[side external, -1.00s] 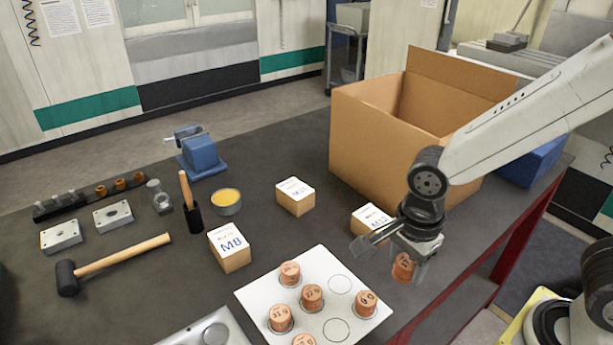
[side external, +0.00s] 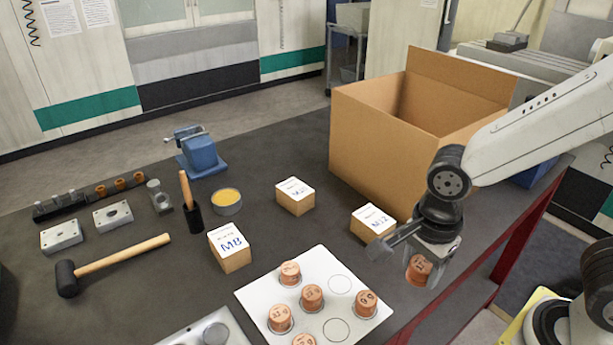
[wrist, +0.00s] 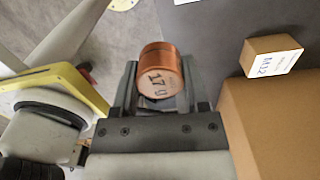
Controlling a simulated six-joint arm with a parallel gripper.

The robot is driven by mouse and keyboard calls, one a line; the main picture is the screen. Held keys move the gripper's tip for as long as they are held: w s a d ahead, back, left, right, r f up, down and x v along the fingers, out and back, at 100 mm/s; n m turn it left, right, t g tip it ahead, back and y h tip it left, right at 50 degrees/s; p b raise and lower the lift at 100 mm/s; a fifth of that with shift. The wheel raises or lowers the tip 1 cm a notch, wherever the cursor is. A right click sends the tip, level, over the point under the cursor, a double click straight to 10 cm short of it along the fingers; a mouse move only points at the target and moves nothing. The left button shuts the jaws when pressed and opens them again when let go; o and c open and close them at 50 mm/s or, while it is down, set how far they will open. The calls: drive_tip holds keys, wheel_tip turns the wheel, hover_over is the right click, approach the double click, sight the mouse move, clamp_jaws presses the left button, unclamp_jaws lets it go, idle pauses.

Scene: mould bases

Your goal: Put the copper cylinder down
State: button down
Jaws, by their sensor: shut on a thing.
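The copper cylinder (side external: 419,270) is held between the fingers of my gripper (side external: 432,262), to the right of the white board (side external: 263,299) and near the table's right edge.
A large open cardboard box (side external: 385,140) stands behind my gripper. Small boxes labelled M12 (side external: 372,222), M10 (side external: 295,197) and M8 (side external: 230,250) stand nearby. A mallet (side external: 120,256), a blue vise (side external: 200,155) and metal blocks (side external: 62,237) lie farther left.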

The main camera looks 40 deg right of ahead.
drive_tip(key=shift+w, duration=0.1)
drive_tip(key=shift+w+r, duration=0.2)
drive_tip(key=shift+w, duration=0.4)
drive_tip(key=w+d+r+n, duration=0.1)
drive_tip(key=w+d+r, duration=0.3)
drive_tip(key=w, duration=0.5)
drive_tip(key=w+d+r+n, duration=0.1)
drive_tip(key=w+d+r, duration=0.3)
drive_tip(key=w, duration=0.5)
drive_tip(key=w+d+r, duration=0.3)
drive_tip(key=w+d, duration=0.2)
drive_tip(key=w, duration=0.3)
drive_tip(key=w+d+r, duration=0.4)
drive_tip(key=w+d, duration=0.2)
drive_tip(key=d, duration=0.3)
drive_tip(key=s+d+f+m, duration=0.1)
drive_tip(key=s+d+f, duration=0.1)
drive_tip(key=d, duration=0.3)
drive_tip(key=s+d+f+m, duration=0.2)
drive_tip(key=s+d+f, duration=0.1)
drive_tip(key=d, duration=0.3)
drive_tip(key=shift+s+f, duration=0.15)
drive_tip(key=shift+f, duration=0.65)
